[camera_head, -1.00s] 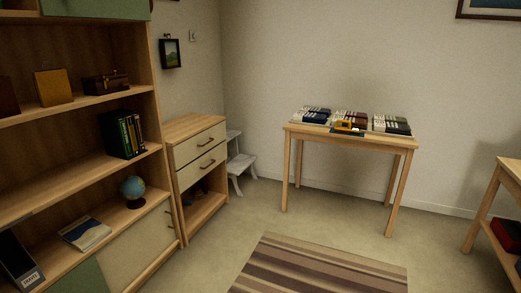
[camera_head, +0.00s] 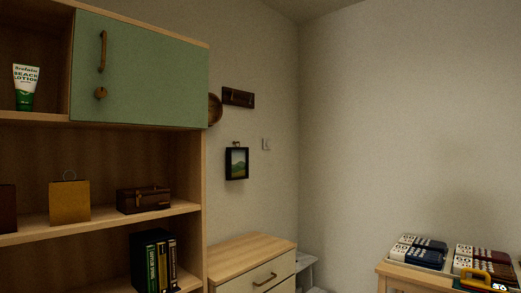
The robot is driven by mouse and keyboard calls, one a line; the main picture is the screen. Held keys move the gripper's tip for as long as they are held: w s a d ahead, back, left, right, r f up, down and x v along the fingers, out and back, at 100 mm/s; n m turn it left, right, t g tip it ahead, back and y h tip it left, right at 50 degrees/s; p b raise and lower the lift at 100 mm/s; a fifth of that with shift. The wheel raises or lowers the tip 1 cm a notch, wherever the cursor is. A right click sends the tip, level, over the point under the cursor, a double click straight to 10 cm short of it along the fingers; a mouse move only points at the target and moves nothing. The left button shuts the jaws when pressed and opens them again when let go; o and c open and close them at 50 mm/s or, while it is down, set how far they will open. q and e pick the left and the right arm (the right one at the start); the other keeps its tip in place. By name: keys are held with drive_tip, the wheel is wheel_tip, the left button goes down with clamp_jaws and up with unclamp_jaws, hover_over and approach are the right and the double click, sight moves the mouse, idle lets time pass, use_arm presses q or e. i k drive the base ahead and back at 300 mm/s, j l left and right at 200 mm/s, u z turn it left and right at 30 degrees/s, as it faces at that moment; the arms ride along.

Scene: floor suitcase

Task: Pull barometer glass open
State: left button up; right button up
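A round brown object with a wooden-looking rim (camera_head: 214,109) hangs on the wall, mostly hidden behind the right edge of the green cabinet door. It may be the barometer, but its face and glass cannot be seen. No other barometer shows. Neither of my grippers is in view.
A tall wooden shelf (camera_head: 204,200) with a shut green door (camera_head: 140,70) fills the left. A dark wall plaque (camera_head: 238,97) and small framed picture (camera_head: 237,164) hang beyond it. A drawer cabinet (camera_head: 250,250) stands below; a table (camera_head: 400,272) with boxes is at right.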

sight(215, 115)
drive_tip(key=i+l+u, duration=0.65)
drive_tip(key=i+l, duration=0.05)
drive_tip(key=i, duration=0.05)
